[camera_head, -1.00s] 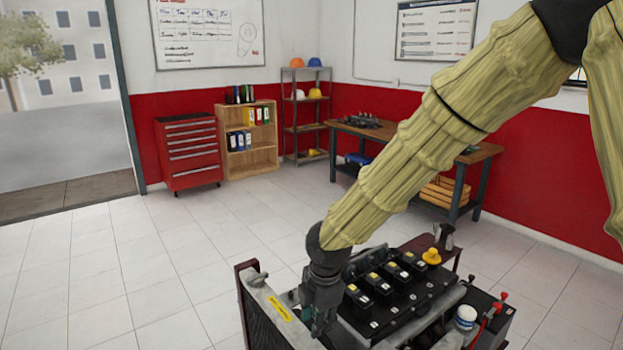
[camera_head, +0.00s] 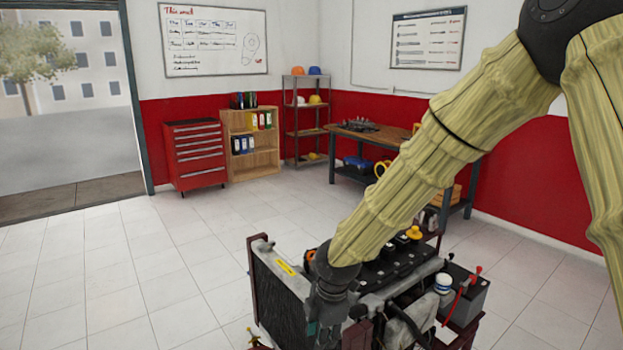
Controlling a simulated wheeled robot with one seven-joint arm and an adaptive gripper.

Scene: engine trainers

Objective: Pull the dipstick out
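My gripper (camera_head: 328,322) points down at the front side of the engine trainer, just right of the radiator. Its fingers are small and dark against the engine, and I cannot tell whether they are open or shut. I cannot make out the dipstick; it may be hidden behind my gripper or arm. The engine (camera_head: 378,274) has a black top with a yellow cap (camera_head: 413,232) at its far end. The radiator (camera_head: 279,296) with a yellow label stands at its left.
A battery (camera_head: 466,294) with a red clamp and a white-capped reservoir (camera_head: 443,283) sit at the engine's right. A red tool chest (camera_head: 195,154), a wooden shelf (camera_head: 251,142) and a workbench (camera_head: 400,140) stand along the back walls. The tiled floor at left is clear.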

